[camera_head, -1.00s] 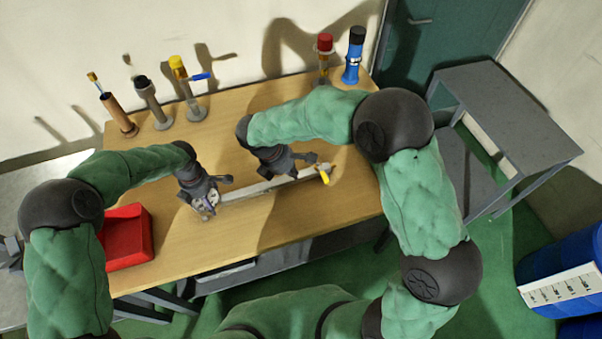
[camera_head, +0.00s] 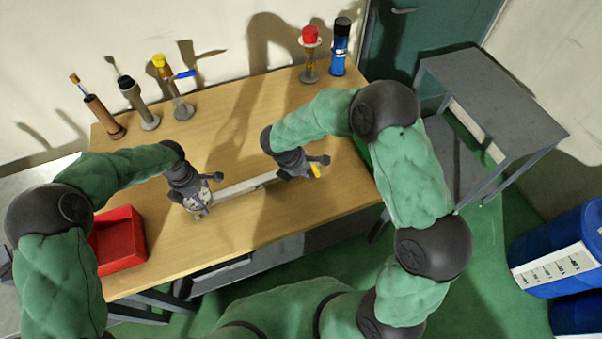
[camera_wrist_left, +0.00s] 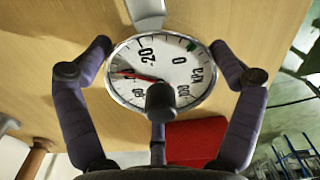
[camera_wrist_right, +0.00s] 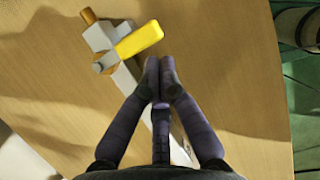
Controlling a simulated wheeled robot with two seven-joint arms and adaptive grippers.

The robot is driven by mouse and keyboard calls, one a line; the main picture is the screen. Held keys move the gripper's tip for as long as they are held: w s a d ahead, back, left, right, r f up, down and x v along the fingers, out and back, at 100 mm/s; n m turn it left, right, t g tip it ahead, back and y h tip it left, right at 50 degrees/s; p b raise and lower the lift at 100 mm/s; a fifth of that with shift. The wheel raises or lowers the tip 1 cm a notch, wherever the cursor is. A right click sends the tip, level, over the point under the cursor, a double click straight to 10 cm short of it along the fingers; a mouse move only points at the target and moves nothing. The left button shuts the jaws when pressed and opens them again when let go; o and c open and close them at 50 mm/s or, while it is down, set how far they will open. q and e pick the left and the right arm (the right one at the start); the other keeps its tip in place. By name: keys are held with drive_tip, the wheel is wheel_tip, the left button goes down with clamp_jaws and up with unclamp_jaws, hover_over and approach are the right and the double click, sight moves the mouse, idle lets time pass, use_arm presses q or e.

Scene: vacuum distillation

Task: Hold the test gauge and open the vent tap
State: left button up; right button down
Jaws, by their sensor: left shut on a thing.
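The round white test gauge (camera_head: 196,203) is at the left end of a pale manifold bar (camera_head: 245,187) on the table. In the left wrist view its dial (camera_wrist_left: 180,75) faces me, its red needle pointing left. My left gripper (camera_head: 207,189) is shut on the gauge, one finger on each side of its rim. The vent tap's yellow handle (camera_head: 315,171) is at the bar's right end. In the right wrist view the handle (camera_wrist_right: 138,40) lies angled across the bar. My right gripper (camera_wrist_right: 160,65) has its fingertips together, empty, just beside the handle; I cannot tell whether they touch.
A red bin (camera_head: 118,240) stands at the table's left front. Several upright tools and fittings (camera_head: 137,101) stand at the back left. A red-topped item (camera_head: 310,52) and a blue one (camera_head: 340,48) stand at the back right. A grey side table (camera_head: 490,95) is to the right.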

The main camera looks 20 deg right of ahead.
idle(0.4)
drive_tip(key=shift+d+n, duration=0.2)
drive_tip(key=shift+n, duration=0.2)
